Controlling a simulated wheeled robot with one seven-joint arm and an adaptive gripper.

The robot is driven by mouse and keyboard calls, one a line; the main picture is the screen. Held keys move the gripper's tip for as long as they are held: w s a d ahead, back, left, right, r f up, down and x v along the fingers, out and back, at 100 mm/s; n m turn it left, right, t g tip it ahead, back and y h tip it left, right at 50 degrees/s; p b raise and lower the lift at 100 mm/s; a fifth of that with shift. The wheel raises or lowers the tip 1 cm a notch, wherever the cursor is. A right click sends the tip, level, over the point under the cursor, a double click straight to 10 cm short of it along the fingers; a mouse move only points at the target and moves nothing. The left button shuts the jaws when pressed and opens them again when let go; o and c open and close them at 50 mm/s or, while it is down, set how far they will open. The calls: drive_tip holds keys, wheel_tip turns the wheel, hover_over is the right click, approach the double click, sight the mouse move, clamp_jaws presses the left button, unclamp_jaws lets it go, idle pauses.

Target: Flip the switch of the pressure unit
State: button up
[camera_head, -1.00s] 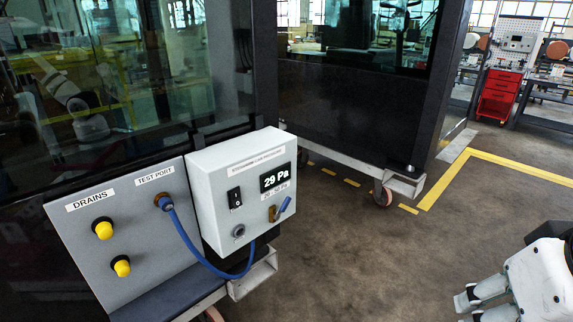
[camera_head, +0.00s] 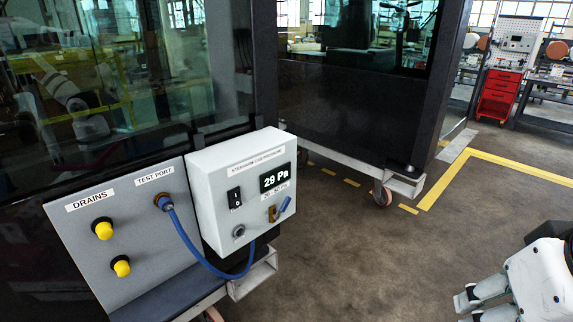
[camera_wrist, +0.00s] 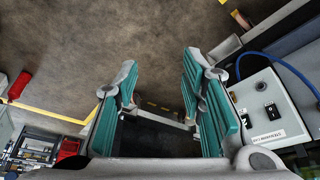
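The pressure unit (camera_head: 218,178) is a light grey box on the cab's front, with a display reading "29 Pa". Its black rocker switch (camera_head: 234,197) is on the left of its face, marked 0. My gripper (camera_head: 480,306) is at the lower right of the head view, well apart from the unit. Its fingers (camera_wrist: 158,85) are spread with nothing between them.
A panel (camera_head: 135,265) with two yellow drain knobs (camera_head: 112,247) is left of the unit. A second dark cab (camera_head: 350,110) on a wheeled trolley stands behind. The floor (camera_head: 350,255) between unit and gripper is clear. A red tool cabinet (camera_head: 499,95) stands far right.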

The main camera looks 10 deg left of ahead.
drive_tip(key=shift+w, duration=0.1)
drive_tip(key=c, duration=0.5)
drive_tip(key=shift+w+d+f, duration=0.1)
drive_tip(key=shift+w, duration=0.25)
clamp_jaws()
drive_tip(key=w+a+f+m+t+b, duration=0.2)
drive_tip(key=w+a+t, duration=0.1)
drive_tip(key=w, duration=0.7)
drive_tip(key=w+a+f+m+t+b, duration=0.1)
drive_tip(key=w+a+m+t+b, duration=0.15)
drive_tip(key=w, duration=0.75)
drive_tip(key=w+a+f+m+y, duration=0.1)
drive_tip(key=a+f+y, duration=0.1)
drive_tip(key=a, duration=0.6)
drive_tip(key=w+a+f+m+g+y+b, duration=0.1)
drive_tip(key=w+a+f+y, duration=0.1)
drive_tip(key=a+y, duration=0.3)
drive_tip(key=w+a+f+m+y+b, duration=0.1)
drive_tip(key=w+a+f+y, duration=0.1)
drive_tip(key=a, duration=0.8)
drive_tip(key=shift+w+a+f+y, duration=0.2)
drive_tip(key=shift+a+y, duration=0.15)
drive_tip(key=shift+y, duration=0.45)
